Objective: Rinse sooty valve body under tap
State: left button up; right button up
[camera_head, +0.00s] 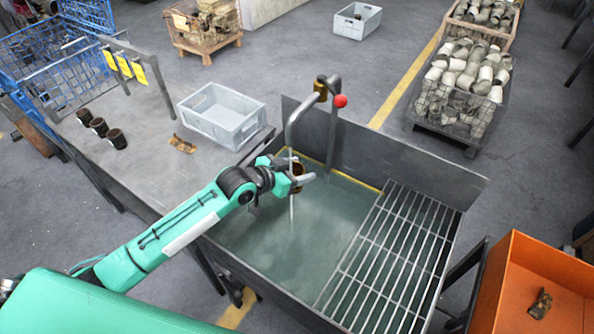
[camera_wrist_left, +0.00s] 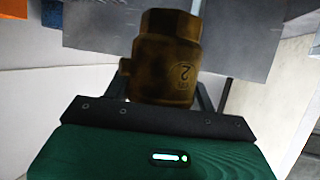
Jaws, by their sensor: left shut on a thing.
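My left gripper (camera_head: 299,179) is shut on a brown, sooty valve body (camera_head: 296,169) and holds it above the basin, under the tap's spout. In the left wrist view the valve body (camera_wrist_left: 166,62) stands out beyond the gripper, with a number cast on its side and dark stains. The tap (camera_head: 292,124) is a bent grey pipe with a red knob (camera_head: 340,101). A thin pale stream runs down by the gripper into the basin water (camera_head: 270,226); whether it strikes the valve body is unclear. My right gripper is out of view.
Three dark valve bodies (camera_head: 99,127) stand on the steel bench (camera_head: 135,170), near a flat brown piece (camera_head: 183,144) and a grey crate (camera_head: 258,110). A grating (camera_head: 390,260) covers the basin's right part. An orange bin (camera_head: 500,290) stands at the right.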

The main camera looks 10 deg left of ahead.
pick_arm(q)
jog(key=shift+d+r, duration=0.1)
jog(key=shift+d+p, duration=0.35)
jog(key=shift+d, duration=0.15)
jog(key=shift+a, duration=0.2)
jog(key=shift+a, duration=0.45)
jog(key=shift+d, duration=0.15)
jog(key=shift+d+p, duration=0.45)
jog(key=shift+d, duration=0.05)
